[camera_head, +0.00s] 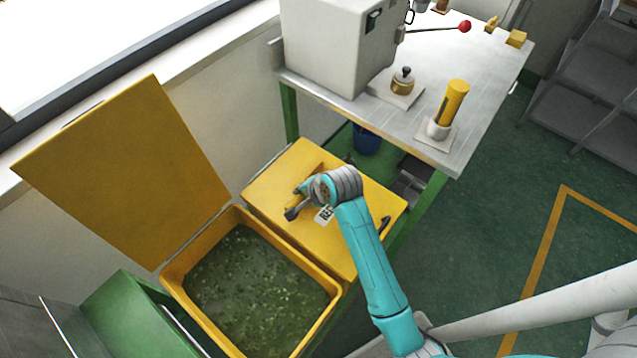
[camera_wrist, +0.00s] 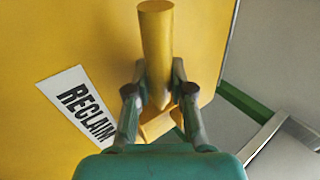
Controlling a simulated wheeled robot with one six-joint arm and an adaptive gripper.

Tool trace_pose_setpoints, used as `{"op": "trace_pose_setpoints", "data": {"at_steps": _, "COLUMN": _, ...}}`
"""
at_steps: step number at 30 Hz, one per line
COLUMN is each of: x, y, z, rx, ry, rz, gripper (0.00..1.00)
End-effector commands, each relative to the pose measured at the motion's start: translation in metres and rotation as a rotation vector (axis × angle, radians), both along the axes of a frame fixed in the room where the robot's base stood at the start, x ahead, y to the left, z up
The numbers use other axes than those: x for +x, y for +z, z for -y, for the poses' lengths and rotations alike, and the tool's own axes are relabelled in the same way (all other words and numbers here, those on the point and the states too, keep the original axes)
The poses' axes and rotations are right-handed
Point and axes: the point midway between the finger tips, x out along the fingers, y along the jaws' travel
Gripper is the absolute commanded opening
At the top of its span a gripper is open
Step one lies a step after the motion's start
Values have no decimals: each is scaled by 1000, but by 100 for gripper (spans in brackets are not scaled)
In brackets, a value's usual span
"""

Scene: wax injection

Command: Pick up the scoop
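The yellow scoop (camera_head: 322,164) is at the yellow lid marked RECLAIM. Its round handle (camera_wrist: 156,38) fills the top middle of the wrist view, and a yellow angular part shows lower down between the fingers. My gripper (camera_wrist: 159,78) has its two fingers drawn in on either side of the handle, seemingly touching it. In the head view, my gripper (camera_head: 294,205) is low over the lid, and the wrist hides part of the scoop. I cannot tell whether the scoop is clear of the lid.
An open yellow bin (camera_head: 262,290) with greenish contents stands beside the closed yellow lid (camera_head: 352,178), its own lid (camera_head: 125,170) raised. A metal table (camera_head: 475,85) behind holds a grey machine (camera_head: 335,45), a brass pot (camera_head: 402,82) and a yellow cylinder (camera_head: 453,100). Open floor lies right.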

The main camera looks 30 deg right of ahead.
Motion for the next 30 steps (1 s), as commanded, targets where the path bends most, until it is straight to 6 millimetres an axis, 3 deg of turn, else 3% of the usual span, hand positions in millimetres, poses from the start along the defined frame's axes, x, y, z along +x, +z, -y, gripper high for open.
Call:
{"op": "trace_pose_setpoints", "data": {"at_steps": 13, "x": 0, "y": 8, "z": 0, "rx": 0, "ry": 0, "rz": 1, "gripper": 0}}
{"op": "trace_pose_setpoints", "data": {"at_steps": 24, "x": 1, "y": 73, "z": 0, "rx": 0, "ry": 0, "rz": 4, "gripper": 0}}
{"op": "trace_pose_setpoints", "data": {"at_steps": 30, "x": 0, "y": 96, "z": 0, "rx": -1, "ry": 0, "rz": 2, "gripper": 0}}
